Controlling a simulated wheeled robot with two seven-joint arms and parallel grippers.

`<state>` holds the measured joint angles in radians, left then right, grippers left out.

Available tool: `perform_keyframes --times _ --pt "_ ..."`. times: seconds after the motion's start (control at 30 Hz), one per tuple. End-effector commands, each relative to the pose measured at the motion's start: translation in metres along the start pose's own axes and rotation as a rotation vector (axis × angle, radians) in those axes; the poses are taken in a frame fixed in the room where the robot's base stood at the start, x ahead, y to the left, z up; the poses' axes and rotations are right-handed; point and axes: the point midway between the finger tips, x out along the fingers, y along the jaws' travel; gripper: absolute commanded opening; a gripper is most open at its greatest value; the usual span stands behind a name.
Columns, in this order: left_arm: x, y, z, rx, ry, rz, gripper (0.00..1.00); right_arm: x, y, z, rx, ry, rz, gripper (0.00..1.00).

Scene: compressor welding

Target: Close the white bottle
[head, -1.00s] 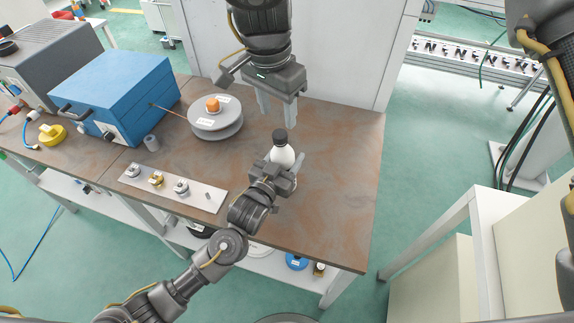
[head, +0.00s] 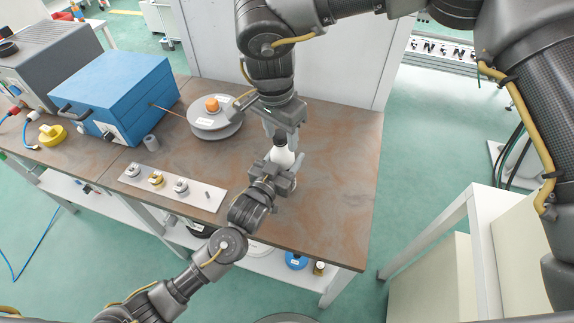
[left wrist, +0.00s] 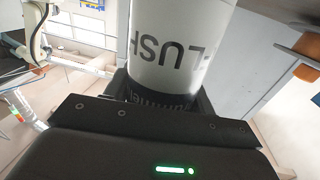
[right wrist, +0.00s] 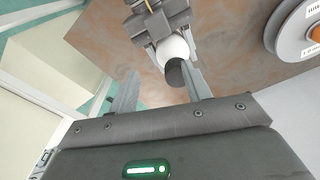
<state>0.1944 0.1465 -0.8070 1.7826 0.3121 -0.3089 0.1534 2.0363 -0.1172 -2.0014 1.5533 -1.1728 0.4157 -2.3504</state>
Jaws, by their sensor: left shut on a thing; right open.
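The white bottle (head: 283,157) stands upright above the worktable, with a black cap (head: 280,138) on its top. My left gripper (head: 283,174) is shut around its lower part. In the left wrist view the white bottle (left wrist: 180,45) with dark lettering sits between the jaws. My right gripper (head: 283,127) is open and points down over the cap. In the right wrist view the black cap (right wrist: 174,72) shows between the open fingers, nearer the right-hand one. I cannot tell whether a finger touches it, or how tight the cap is.
A grey reel (head: 214,125) with an orange hub lies left of my right gripper. A metal plate (head: 172,187) with small fittings lies at the table's front left. A blue box (head: 115,100) stands further left. The brown table's right side (head: 340,185) is clear.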

Motion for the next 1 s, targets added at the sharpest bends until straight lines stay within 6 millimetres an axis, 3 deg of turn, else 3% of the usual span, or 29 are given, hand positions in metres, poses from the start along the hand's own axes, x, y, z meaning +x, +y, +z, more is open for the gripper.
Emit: perform_keyframes --times 0.33,0.7,1.0 --pt "0.0008 0.0004 -0.0061 -0.001 0.015 0.001 0.0 0.0049 0.0011 0.0004 -0.002 0.0 0.004 0.49" --pt "0.0016 -0.0024 -0.0089 -0.004 0.021 -0.005 0.0 0.0063 0.003 0.0006 -0.002 -0.001 0.011 0.0" --pt "0.0016 -0.0028 -0.0088 -0.005 0.021 -0.006 0.0 0.0064 0.0028 0.0007 0.01 -0.001 0.012 0.0"
